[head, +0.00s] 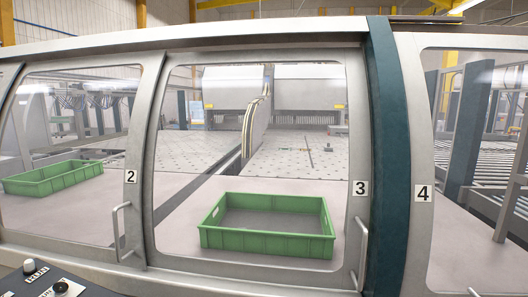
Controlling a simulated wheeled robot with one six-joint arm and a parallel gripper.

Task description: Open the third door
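The third door (360,139) is a grey framed door with a large window, marked by a "3" label (360,188) on its right side. It appears shut in its frame. Its grey bar handle (363,254) stands upright at the lower right, below the label. Through the window a green crate (266,243) shows on a pale surface. My gripper is not in view.
The second door, with label 2 (131,177) and its own handle (118,232), is at left. A dark teal post (387,150) separates the third door from panel 4 (423,193). A control panel with knobs (60,287) is at the lower left.

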